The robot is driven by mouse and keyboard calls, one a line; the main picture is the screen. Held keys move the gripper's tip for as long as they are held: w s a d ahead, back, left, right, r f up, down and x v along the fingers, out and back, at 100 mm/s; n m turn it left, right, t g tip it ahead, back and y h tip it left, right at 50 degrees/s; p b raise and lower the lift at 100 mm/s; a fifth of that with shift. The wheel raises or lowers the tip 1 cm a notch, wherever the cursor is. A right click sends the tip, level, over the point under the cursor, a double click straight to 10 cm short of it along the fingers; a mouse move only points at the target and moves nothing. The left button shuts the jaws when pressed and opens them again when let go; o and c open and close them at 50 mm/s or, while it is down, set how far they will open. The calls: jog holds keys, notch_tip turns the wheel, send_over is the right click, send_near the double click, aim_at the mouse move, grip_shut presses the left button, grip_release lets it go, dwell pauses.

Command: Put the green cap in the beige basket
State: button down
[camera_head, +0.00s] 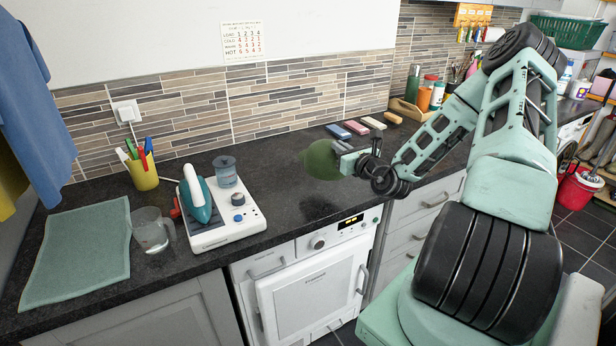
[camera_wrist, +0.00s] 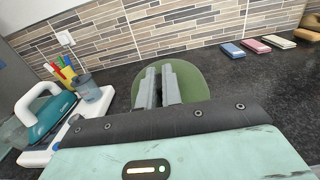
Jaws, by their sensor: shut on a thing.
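The green cap (camera_head: 322,160) is held by my gripper (camera_head: 343,160) above the dark worktop, in front of the tiled wall. In the wrist view the cap (camera_wrist: 190,82) shows behind and around the two grey fingers of my gripper (camera_wrist: 165,72), which are shut on it. Part of the cap is hidden by the fingers. I cannot make out a beige basket in either view.
A steam iron on its white base (camera_head: 225,226) stands left of the cap, with a measuring jug (camera_head: 150,232) beside it. Coloured blocks (camera_head: 355,127) lie near the wall. A yellow pen cup (camera_head: 143,172) and green cloth (camera_head: 76,255) are further left.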

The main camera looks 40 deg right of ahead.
aim_at(338, 176)
jog(key=shift+w+f, duration=0.2)
jog(key=shift+w, duration=0.05)
jog(key=shift+f+p, duration=0.95)
jog(key=shift+f, duration=3.95)
jog(key=c, duration=1.6)
grip_release()
